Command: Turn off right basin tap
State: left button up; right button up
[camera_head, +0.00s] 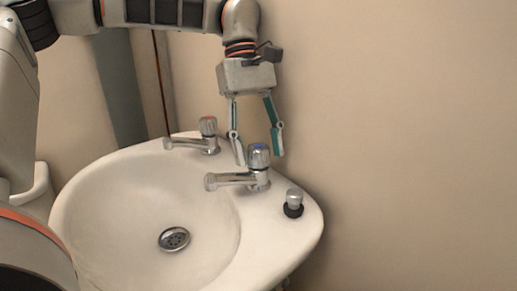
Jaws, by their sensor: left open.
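The right basin tap (258,168) is chrome with a blue-marked knob on top, and its spout (226,181) points left over the bowl. The left basin tap (208,136), with a reddish-marked knob, stands further back. My left gripper (259,158) points down from above, its fingers open. One finger is just left of the blue-marked knob and the other is to its right. The knob lies between the fingertips in the picture; I cannot tell whether they touch it. My right gripper is not in view.
The white basin (105,190) fills the lower left, with a drain (174,239) in its bowl. A small chrome-topped plug (294,203) with a black base stands on the rim right of the tap. The beige wall (420,130) is close behind and to the right.

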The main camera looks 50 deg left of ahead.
aim_at(258, 146)
pick_arm(q)
notch_tip(258, 146, up, 10)
jog(key=shift+f, duration=0.25)
dwell(0.6)
